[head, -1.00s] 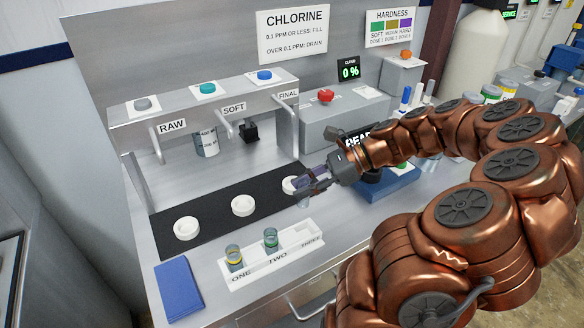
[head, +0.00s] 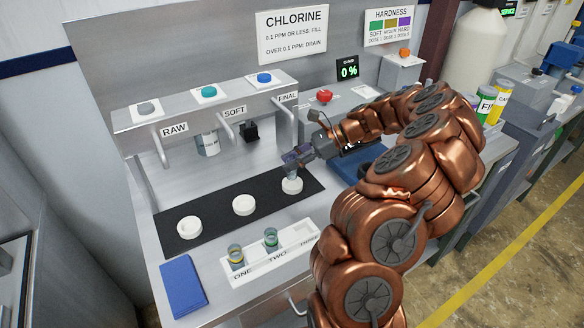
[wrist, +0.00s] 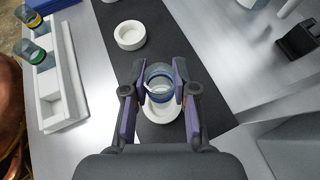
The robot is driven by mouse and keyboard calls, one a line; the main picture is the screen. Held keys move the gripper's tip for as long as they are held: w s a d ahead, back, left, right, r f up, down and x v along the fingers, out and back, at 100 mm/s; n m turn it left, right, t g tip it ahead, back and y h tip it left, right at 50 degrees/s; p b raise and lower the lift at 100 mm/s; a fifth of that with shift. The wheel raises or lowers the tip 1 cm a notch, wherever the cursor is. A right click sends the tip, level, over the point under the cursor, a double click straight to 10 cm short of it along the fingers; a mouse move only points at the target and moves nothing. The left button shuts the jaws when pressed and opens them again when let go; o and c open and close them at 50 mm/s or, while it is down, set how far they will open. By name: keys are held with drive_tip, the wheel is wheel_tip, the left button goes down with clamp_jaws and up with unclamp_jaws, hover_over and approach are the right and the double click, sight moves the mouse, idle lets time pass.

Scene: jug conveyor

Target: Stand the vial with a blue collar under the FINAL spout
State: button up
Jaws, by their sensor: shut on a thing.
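My gripper (head: 298,157) is shut on a clear vial with a blue collar, and the vial (wrist: 158,80) shows between the fingers in the wrist view. In the head view the vial (head: 291,173) is upright at the right-hand white ring (head: 292,186), in front of the spout labelled FINAL (head: 288,97). The same ring (wrist: 158,112) shows below the vial in the wrist view. I cannot tell whether the vial's base touches the ring. The upper part of the vial is partly hidden by my fingers in the head view.
Two empty white rings (head: 243,205) (head: 189,229) sit on the black mat (head: 216,219) under the SOFT and RAW spouts. A white rack (head: 265,262) in front holds vials with yellow and green collars. A blue book (head: 183,287) lies at the front left.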

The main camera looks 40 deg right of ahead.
drive_tip(key=shift+f+p, duration=0.5)
drive_tip(key=shift+f, duration=1.05)
drive_tip(key=shift+f, duration=0.2)
drive_tip(key=o, duration=0.9)
drive_tip(key=shift+o, duration=0.2)
drive_tip(key=shift+r, duration=0.25)
drive_tip(key=shift+s+d, duration=0.15)
drive_tip(key=shift+d, duration=0.25)
drive_tip(key=b+v, duration=0.3)
drive_tip(key=v, duration=0.8)
drive_tip(key=shift+r, duration=0.15)
